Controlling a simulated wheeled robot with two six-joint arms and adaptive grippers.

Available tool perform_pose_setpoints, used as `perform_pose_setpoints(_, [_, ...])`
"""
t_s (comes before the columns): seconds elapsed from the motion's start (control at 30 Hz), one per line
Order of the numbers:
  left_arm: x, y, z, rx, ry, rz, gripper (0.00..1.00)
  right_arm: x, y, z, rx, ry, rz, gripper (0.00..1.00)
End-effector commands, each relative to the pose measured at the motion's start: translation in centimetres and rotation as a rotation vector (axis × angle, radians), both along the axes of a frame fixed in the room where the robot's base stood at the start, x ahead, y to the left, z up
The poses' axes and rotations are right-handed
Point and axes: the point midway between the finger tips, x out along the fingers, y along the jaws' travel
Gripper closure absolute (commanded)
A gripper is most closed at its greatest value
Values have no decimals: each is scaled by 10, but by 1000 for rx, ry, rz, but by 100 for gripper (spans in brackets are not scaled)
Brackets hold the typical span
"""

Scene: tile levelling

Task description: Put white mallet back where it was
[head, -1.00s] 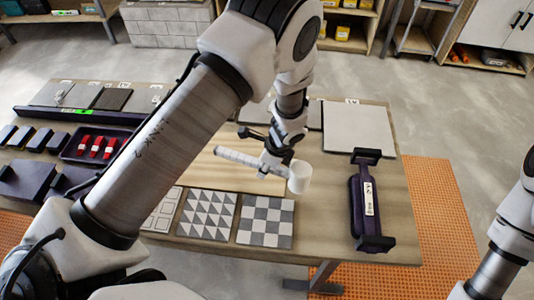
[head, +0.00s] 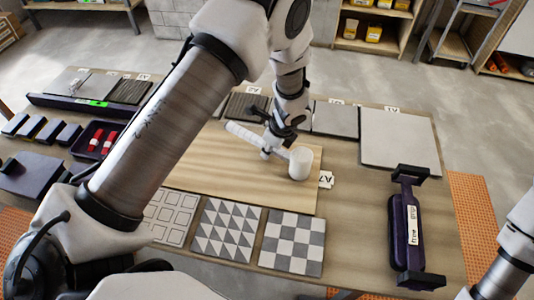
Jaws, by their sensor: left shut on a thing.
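The white mallet (head: 301,163) is in the head view, over the middle of the worktable (head: 350,240). Its thick white head points right and its pale handle (head: 243,134) runs back to the left. My left gripper (head: 270,147) is shut on the mallet's handle near the head. The mallet lies over the right part of a bare wooden board (head: 210,165); I cannot tell whether it touches it. My right arm shows only at the right edge, and its gripper is out of view.
Patterned tiles (head: 292,242) lie along the front edge. A purple tool with black end bars (head: 410,220) lies at the right, by a large grey tile (head: 400,138). A dark tray (head: 85,144) with red pieces and a long level (head: 95,104) are at the left.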

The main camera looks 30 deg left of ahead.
Motion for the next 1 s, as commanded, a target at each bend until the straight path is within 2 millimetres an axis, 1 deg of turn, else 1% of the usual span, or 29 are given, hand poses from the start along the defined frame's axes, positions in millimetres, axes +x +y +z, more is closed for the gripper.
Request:
perform_pose_setpoints(0.03, [2, 0, -11, 0, -2, -1, 100, 0, 0, -11, 0, 0, 0, 0])
perform_pose_setpoints(0.17, [2, 0, -6, 0, -2, -1, 100, 0, 0, -6, 0, -1, 0, 0])
perform_pose_setpoints(0.33, [2, 0, -9, 0, -2, -1, 100, 1, 0, -8, 0, -1, 0, 0])
perform_pose_setpoints(0.37, [1, 0, -9, 0, -1, -1, 70, 1, 0, -8, 0, -1, 0, 0])
perform_pose_setpoints(0.4, [1, 0, -8, 0, -1, 0, 56, 0, 0, -7, 0, -1, 0, 0])
perform_pose_setpoints(0.43, [1, 0, -8, 0, -1, 0, 52, 0, 0, -7, 0, -1, 0, 0])
perform_pose_setpoints(0.67, [1, 0, -8, 0, -1, 0, 52, 0, 0, -7, 0, -1, 0, 0])
perform_pose_setpoints(0.77, [1, 0, -4, 0, -2, -1, 52, 0, 0, -5, 0, -1, 0, 0])
perform_pose_setpoints(0.87, [1, -3, 8, 1, -3, -2, 52, 0, 0, -4, 0, -1, 0, 0])
perform_pose_setpoints(0.97, [1, -10, 30, 1, -6, -2, 52, 0, 0, -1, 0, -1, 0, 0])
perform_pose_setpoints(1.0, [1, -13, 40, 1, -5, -1, 52, 0, 0, 1, 0, -1, 0, 0])
